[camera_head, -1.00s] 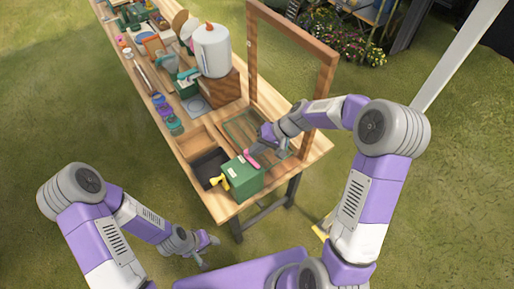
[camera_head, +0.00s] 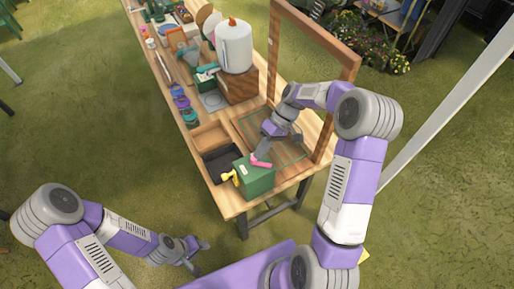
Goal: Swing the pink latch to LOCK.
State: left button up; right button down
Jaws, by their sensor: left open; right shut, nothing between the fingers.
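The pink latch (camera_head: 262,163) sits on top of a green box (camera_head: 258,183) at the near end of the wooden workbench. A yellow handle (camera_head: 230,177) sticks out from the box's left side. Any LOCK marking is too small to read. My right gripper (camera_head: 261,155) is shut and empty, pointing down at the latch's left part from behind; I cannot tell whether it touches. Its fingertips hide some of the box's back edge. My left gripper (camera_head: 203,256) is open and empty, low in front of the bench, well away from the box.
A black tray (camera_head: 221,166) lies left of the box. A white canister (camera_head: 235,47) on a wooden block stands farther back. Tools and jars line the bench's left side.

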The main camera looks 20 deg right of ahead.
jog(key=shift+d, duration=0.1)
jog(key=shift+s+d, duration=0.45)
jog(key=shift+d, duration=0.1)
jog(key=v, duration=0.7)
jog(key=shift+d+r, duration=0.15)
jog(key=shift+r, duration=0.05)
dwell(0.5)
